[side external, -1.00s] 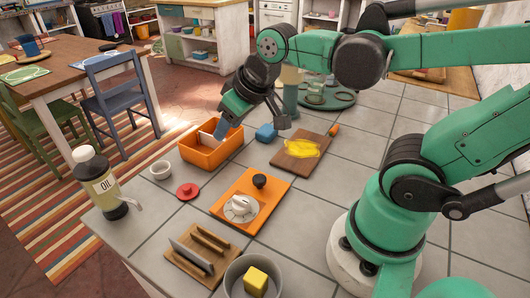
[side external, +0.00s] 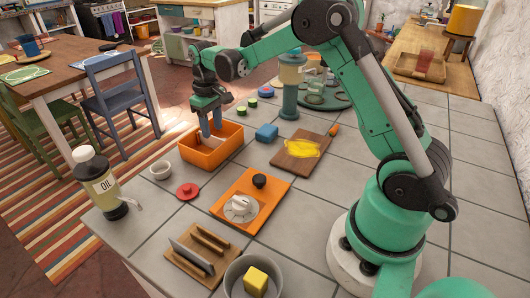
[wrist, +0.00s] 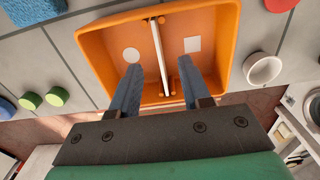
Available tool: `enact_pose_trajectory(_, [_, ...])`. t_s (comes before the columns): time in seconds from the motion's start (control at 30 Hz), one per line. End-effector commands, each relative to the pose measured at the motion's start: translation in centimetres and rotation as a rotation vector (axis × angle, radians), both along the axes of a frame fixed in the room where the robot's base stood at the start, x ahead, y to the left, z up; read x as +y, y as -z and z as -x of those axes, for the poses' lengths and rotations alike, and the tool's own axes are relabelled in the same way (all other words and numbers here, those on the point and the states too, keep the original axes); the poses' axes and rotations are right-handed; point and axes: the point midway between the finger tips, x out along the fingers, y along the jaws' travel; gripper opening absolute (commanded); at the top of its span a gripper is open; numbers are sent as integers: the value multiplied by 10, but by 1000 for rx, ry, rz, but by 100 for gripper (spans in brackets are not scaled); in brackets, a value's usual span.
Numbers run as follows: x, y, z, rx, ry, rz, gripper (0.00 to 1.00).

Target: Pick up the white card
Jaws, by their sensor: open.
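The orange bin (side external: 205,160) stands on the tiled counter, and it fills the upper middle of the wrist view (wrist: 90,45). The white card stands upright inside it, seen edge-on in the wrist view (wrist: 157,45) as a thin white strip between small orange pegs. In the side view the card is mostly hidden by the fingers and bin wall. My gripper (side external: 211,132) points down at the bin. In the wrist view its two blue fingers (wrist: 161,67) are open, one on each side of the card, with gaps showing.
Around the bin are a white cup (side external: 160,169), a red lid (side external: 187,191), a blue block (side external: 267,132) and a cutting board (side external: 300,153). An orange board with a dial (side external: 262,205), a wooden rack (side external: 203,258) and an oil bottle (side external: 101,185) stand nearer.

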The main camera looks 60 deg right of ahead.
Motion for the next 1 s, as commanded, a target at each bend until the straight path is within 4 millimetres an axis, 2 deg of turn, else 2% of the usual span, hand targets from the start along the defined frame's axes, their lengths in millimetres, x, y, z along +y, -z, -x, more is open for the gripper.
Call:
enact_pose_trajectory(0.1, [0,19,0,-1,0,0,42])
enact_pose_trajectory(0.23, [0,34,0,-2,0,0,42])
enact_pose_trajectory(0.57, [0,41,0,-2,0,1,42])
enact_pose_trajectory(0.6, [0,41,0,-2,0,1,39])
enact_pose_trajectory(0.73, [0,41,0,-2,0,1,2])
enact_pose_trajectory(0.77, [0,41,0,-2,0,1,0])
enact_pose_trajectory(1.0, [0,41,0,-2,0,1,0])
